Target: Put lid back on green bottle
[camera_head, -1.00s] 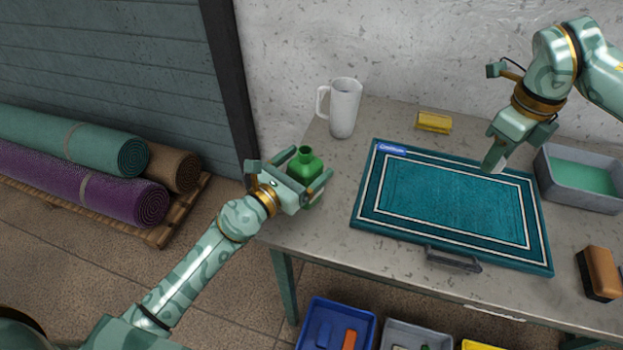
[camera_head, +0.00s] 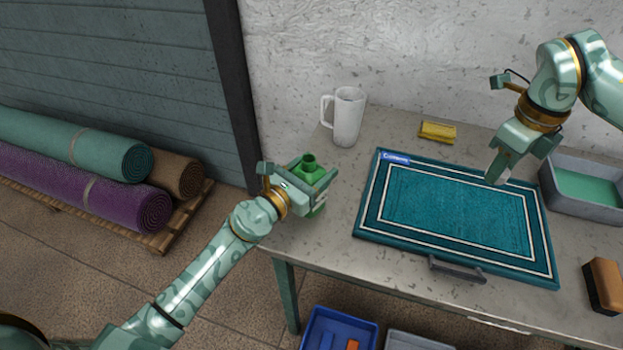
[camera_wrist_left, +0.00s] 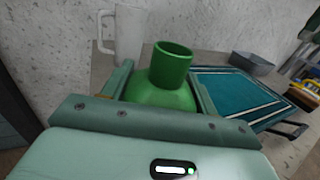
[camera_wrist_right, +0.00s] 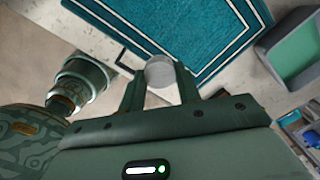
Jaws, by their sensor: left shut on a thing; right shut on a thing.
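The green bottle (camera_head: 309,168) is held upright in my left gripper (camera_head: 312,184), near the table's left edge. Its open neck (camera_wrist_left: 172,62) shows no lid in the left wrist view, with the fingers on either side of the body. My right gripper (camera_head: 508,168) is over the right back part of the teal mat, well to the right of the bottle. It is shut on a pale round lid (camera_wrist_right: 160,72), seen between its fingertips in the right wrist view. In the head view the lid is mostly hidden by the fingers.
A teal mat (camera_head: 455,210) with a handle lies on the table (camera_head: 310,250). A white mug (camera_head: 348,116) stands behind the bottle. A yellow block (camera_head: 437,132), a grey tub (camera_head: 581,209) and a brown brush (camera_head: 604,287) are also on the table. Bins stand below.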

